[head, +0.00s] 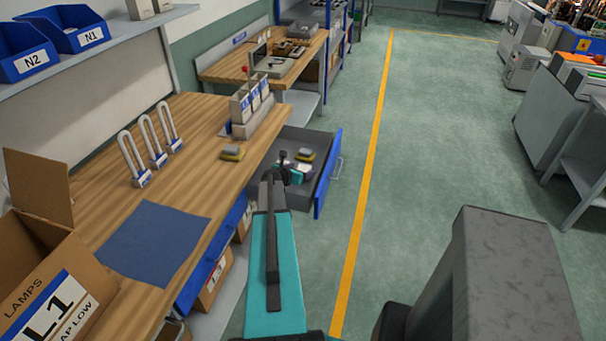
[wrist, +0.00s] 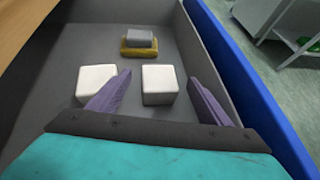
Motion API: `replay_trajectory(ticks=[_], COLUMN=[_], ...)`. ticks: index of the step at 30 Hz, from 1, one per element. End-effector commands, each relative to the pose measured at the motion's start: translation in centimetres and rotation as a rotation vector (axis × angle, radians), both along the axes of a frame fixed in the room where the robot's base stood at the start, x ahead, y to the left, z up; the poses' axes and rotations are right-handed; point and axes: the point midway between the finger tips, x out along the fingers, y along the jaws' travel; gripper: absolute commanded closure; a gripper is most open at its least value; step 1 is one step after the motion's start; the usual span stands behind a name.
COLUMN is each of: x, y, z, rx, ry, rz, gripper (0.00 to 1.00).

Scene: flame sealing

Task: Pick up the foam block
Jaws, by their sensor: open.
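Two white blocks lie in the open drawer in the wrist view: a right one (wrist: 157,85) and a left one (wrist: 92,78). They look alike, and I cannot tell for sure which is the foam block. My gripper (wrist: 160,77) is open over the drawer, its purple fingers pointing in. The right white block appears between the fingers, with no visible contact. The left finger partly covers the left block. In the head view my gripper (head: 296,172) is over the drawer; its fingers are hard to make out.
A grey-and-yellow block (wrist: 139,43) lies farther back in the drawer (wrist: 60,125). The blue drawer front (head: 328,174) stands out into the aisle. A similar block (head: 232,153) is on the wooden bench (head: 205,120), beside a holder (head: 252,107). A blue mat (head: 155,242) lies nearer.

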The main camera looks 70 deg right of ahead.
Motion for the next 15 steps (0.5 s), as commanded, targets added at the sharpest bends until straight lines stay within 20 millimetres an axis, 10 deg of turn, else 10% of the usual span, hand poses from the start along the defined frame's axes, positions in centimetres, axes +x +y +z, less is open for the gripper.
replay_trajectory(ticks=[15], x=[-0.22], y=[-0.77], z=[-0.47], rx=[0.000], ry=[0.000], rz=[-0.001], gripper=[0.28])
